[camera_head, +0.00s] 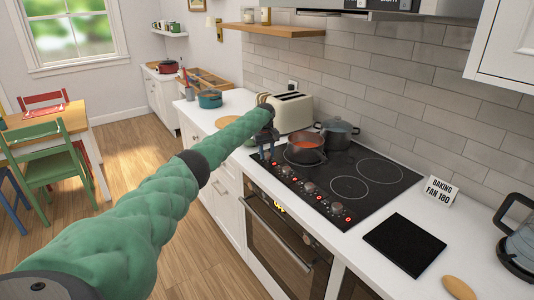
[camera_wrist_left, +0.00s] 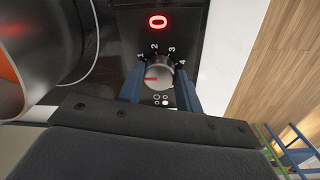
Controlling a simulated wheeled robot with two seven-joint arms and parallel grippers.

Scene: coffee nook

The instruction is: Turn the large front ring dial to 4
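In the left wrist view a round silver dial (camera_wrist_left: 159,73) sits on the black hob panel, with the marks 1 to 4 around its far side. Its red pointer line points to the left, below the 1. A red display (camera_wrist_left: 158,22) beyond it reads 0. Under the dial are small ring symbols, one of them filled. My left gripper (camera_wrist_left: 160,82) has its two blue fingers spread, one on each side of the dial; contact is not clear. In the head view my left gripper (camera_head: 266,157) is low over the near left corner of the hob. My right gripper is out of view.
A copper-coloured pot with red contents (camera_head: 305,147) stands close beside my left gripper. A grey pot (camera_head: 338,132) and a toaster (camera_head: 290,111) stand behind. More dials (camera_head: 309,187) run along the hob's front edge. The oven (camera_head: 280,240) is below.

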